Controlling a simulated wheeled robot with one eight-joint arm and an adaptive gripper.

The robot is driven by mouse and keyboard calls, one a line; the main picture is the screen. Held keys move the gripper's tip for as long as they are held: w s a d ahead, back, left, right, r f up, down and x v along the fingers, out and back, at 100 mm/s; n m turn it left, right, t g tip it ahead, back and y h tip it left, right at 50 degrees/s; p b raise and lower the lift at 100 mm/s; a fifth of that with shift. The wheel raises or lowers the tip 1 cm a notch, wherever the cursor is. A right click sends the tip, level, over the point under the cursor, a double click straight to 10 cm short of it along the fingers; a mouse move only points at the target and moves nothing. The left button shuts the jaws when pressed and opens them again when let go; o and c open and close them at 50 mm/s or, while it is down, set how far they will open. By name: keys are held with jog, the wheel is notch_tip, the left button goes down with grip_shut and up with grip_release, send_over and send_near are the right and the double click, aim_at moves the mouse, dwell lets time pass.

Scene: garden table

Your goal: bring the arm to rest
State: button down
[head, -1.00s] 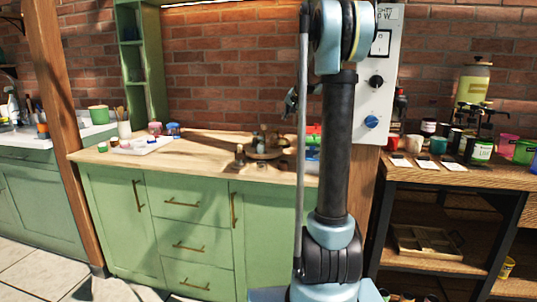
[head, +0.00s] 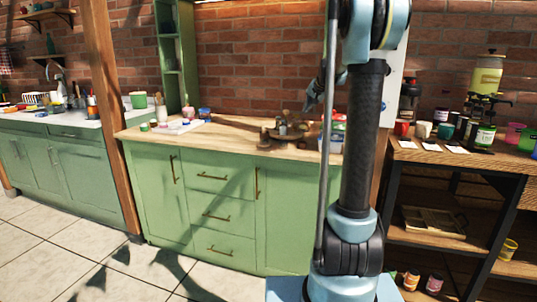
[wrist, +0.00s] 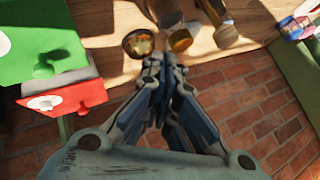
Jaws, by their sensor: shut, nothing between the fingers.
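My gripper (wrist: 165,75) fills the middle of the wrist view, its fingers drawn together with nothing held. In the head view my gripper (head: 308,104) shows small and dark at the left of my upright arm, in front of the brick wall and above the wooden counter (head: 240,137). Most of my arm stands upright in the right half of the head view and hides part of the counter's right end.
Small jars on a round tray stand on the counter below my gripper; a brass-coloured jar (wrist: 139,43) shows close beyond the fingertips. Red and green boxes (wrist: 60,95) lie at the left of the wrist view. A shelf unit (head: 450,165) stands right. The tiled floor (head: 60,255) at left is clear.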

jog(key=s+f+n+g+h, duration=0.1)
jog(key=s+f, duration=0.7)
jog(key=s, duration=1)
jog(key=s+f+n+g+h, duration=0.1)
jog(key=s+f, duration=0.8)
jog(key=s, duration=0.9)
jog(key=s+f+n+g, duration=0.3)
jog(key=s+f, duration=0.6)
jog(key=s, duration=1)
jog(key=shift+g+h, duration=0.4)
jog(key=shift+g, duration=0.3)
